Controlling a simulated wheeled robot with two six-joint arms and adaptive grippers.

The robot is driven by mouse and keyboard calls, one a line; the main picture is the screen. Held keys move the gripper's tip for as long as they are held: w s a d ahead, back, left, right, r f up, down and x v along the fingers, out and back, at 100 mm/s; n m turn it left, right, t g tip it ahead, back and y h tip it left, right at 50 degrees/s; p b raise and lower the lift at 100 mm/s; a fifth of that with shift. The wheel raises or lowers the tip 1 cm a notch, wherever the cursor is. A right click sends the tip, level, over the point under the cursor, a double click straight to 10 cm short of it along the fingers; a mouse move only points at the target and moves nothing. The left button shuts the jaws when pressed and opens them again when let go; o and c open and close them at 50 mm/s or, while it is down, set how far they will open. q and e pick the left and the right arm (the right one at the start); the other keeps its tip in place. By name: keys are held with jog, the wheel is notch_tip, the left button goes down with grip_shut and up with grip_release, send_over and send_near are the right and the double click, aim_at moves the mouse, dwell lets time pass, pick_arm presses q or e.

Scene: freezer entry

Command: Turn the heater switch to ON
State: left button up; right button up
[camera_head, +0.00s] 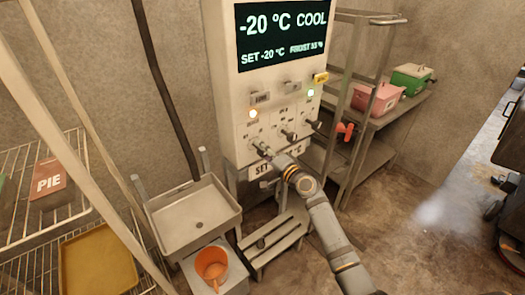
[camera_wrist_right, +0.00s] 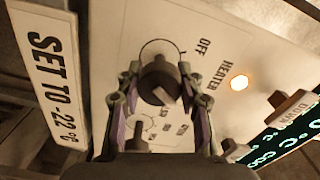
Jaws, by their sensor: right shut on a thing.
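The heater switch (camera_wrist_right: 158,78) is a dark round knob on the pale control panel (camera_head: 240,90). The words HEATER and OFF are printed beside it in the right wrist view. A pale mark shows on the knob's face; which setting it points to is hard to tell. My right gripper (camera_head: 262,150) is at the lower left of the panel's controls. In the right wrist view my right gripper (camera_wrist_right: 158,75) has a finger on each side of the knob and is shut on it. In the head view the gripper mostly hides the knob. My left gripper is not in view.
An orange lamp (camera_wrist_right: 239,83) glows beside the HEATER label. A dark display (camera_head: 281,35) reads -20 °C COOL. A sign (camera_wrist_right: 50,75) reads SET TO -22 °C. Other knobs (camera_head: 288,132) sit to the right. A sink (camera_head: 195,215) and orange jug (camera_head: 211,264) stand below left.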

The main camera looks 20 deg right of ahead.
jog(key=o, duration=1.2)
jog(key=v, duration=1.2)
